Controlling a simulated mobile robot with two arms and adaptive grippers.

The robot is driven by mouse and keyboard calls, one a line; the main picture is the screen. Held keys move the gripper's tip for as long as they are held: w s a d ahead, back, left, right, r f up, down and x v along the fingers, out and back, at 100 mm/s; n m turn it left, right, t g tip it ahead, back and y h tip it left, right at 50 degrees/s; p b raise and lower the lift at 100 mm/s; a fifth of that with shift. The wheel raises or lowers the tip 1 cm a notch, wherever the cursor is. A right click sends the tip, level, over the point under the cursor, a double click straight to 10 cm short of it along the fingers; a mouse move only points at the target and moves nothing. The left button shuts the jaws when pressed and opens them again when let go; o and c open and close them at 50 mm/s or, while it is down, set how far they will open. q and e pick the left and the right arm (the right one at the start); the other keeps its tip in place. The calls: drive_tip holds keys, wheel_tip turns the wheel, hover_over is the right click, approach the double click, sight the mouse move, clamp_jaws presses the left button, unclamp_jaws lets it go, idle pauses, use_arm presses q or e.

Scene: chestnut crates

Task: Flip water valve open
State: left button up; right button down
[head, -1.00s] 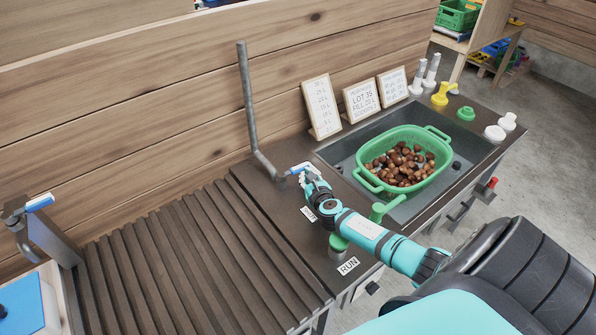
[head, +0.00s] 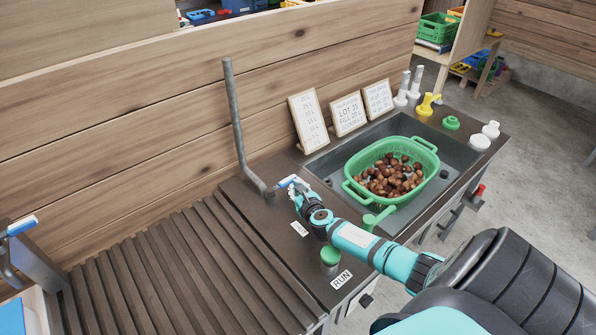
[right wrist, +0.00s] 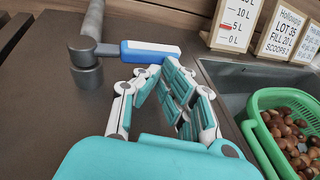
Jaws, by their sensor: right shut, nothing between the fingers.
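The water valve (right wrist: 87,72) is a grey metal body at the foot of a bent grey pipe (head: 234,115) on the dark counter. Its blue and white lever (right wrist: 150,51) points right from the body, and it also shows in the head view (head: 287,182). My right gripper (right wrist: 169,72) is shut and empty, with its fingertips right at the lever's free end on the near side. I cannot tell whether they touch it. The gripper hides part of the lever in the head view (head: 296,189). My left gripper is not in view.
A green basket of chestnuts (head: 432,158) sits in the sink (head: 330,165) right of my gripper. A green knob (head: 330,254) by a RUN label stands nearer. Framed signs (head: 309,121) lean behind. Another blue-handled metal fitting (head: 22,225) is at far left. A slatted surface (head: 160,275) lies left.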

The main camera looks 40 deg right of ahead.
drive_tip(key=v, duration=0.6)
drive_tip(key=shift+s+r, duration=0.1)
drive_tip(key=shift+s, duration=0.25)
drive_tip(key=shift+s+a+r, duration=0.15)
drive_tip(key=shift+s+a, duration=0.05)
drive_tip(key=shift+s, duration=0.05)
drive_tip(key=shift+r, duration=0.1)
